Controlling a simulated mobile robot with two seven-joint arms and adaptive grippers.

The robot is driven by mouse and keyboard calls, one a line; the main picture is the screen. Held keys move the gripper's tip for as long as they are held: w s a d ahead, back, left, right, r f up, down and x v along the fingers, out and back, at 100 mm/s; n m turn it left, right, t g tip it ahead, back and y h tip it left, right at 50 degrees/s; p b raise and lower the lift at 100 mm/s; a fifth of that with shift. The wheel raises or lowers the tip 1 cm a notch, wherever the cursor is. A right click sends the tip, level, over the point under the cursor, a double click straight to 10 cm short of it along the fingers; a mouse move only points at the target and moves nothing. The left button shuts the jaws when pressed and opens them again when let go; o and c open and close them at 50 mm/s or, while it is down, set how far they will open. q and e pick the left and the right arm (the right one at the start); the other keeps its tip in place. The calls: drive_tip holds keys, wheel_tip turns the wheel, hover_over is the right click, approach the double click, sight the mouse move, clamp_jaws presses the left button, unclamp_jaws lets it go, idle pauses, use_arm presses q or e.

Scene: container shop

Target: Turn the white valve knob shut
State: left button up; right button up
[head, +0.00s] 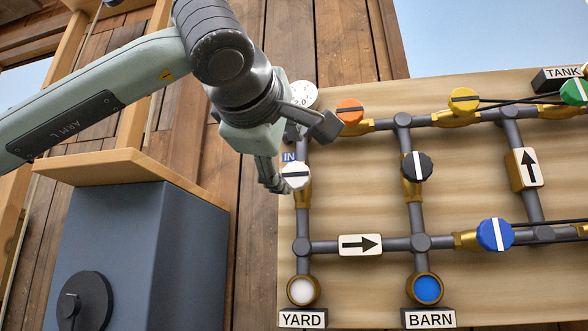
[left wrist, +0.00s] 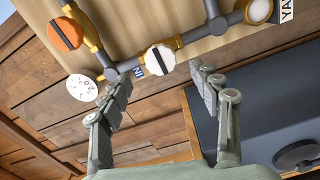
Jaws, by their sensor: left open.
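The white valve knob (head: 295,177) sits on the vertical pipe at the board's left side, below the blue IN label. Its dark stripe lies nearly level, across the pipe. In the left wrist view the white knob (left wrist: 160,59) shows beyond the fingers, its stripe also across its pipe. My left gripper (head: 302,153) is open, with one finger above right of the knob and one at its lower left in the head view. In the left wrist view the space between the fingertips (left wrist: 160,84) is empty, and the knob appears ahead of it. Contact is not seen. My right gripper is out of view.
An orange knob (head: 350,111) and a white dial (head: 304,94) are close to the upper finger. A black knob (head: 417,166), yellow knob (head: 464,100) and blue knob (head: 495,235) stand farther right. A blue-grey cabinet (head: 150,245) stands at lower left.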

use_arm(q)
drive_tip(key=shift+s+a, duration=0.15)
drive_tip(key=shift+s, duration=0.55)
drive_tip(key=shift+s+a, duration=0.1)
drive_tip(key=shift+s, duration=0.55)
